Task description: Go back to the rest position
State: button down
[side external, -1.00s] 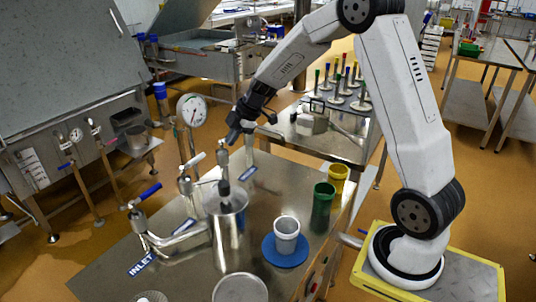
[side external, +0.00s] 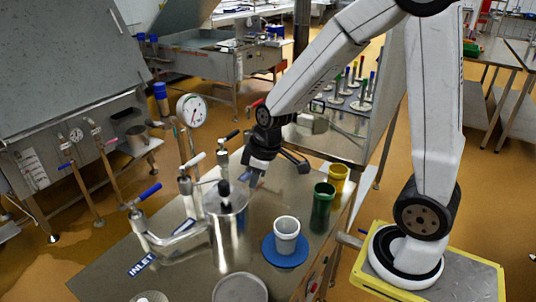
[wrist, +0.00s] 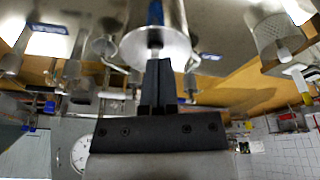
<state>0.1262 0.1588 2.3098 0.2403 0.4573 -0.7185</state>
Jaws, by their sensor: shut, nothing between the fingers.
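My gripper (side external: 252,183) is above the steel table (side external: 190,262), pointing down, just right of the lidded steel vessel (side external: 228,225) with a black knob. Its fingers are shut and empty. In the wrist view my gripper (wrist: 157,68) shows both dark fingers together, with a shiny steel cylinder (wrist: 157,45) beyond the tips. I cannot tell from the pictures whether the fingers touch anything.
Pipework with a blue-handled valve (side external: 147,193) and a round gauge (side external: 193,108) stand left of my gripper. A white mould (side external: 286,236) sits on a blue disc (side external: 272,256). A green cup (side external: 321,208) and a yellow cup (side external: 339,177) stand to the right.

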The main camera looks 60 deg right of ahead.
jog(key=s+a+f+m, duration=0.1)
jog(key=s+a+m, duration=0.1)
jog(key=s+m, duration=0.2)
jog(key=s, duration=0.3)
jog(key=shift+s+a+f+h, duration=0.15)
jog(key=shift+a+h, duration=0.15)
jog(key=shift+h, duration=0.1)
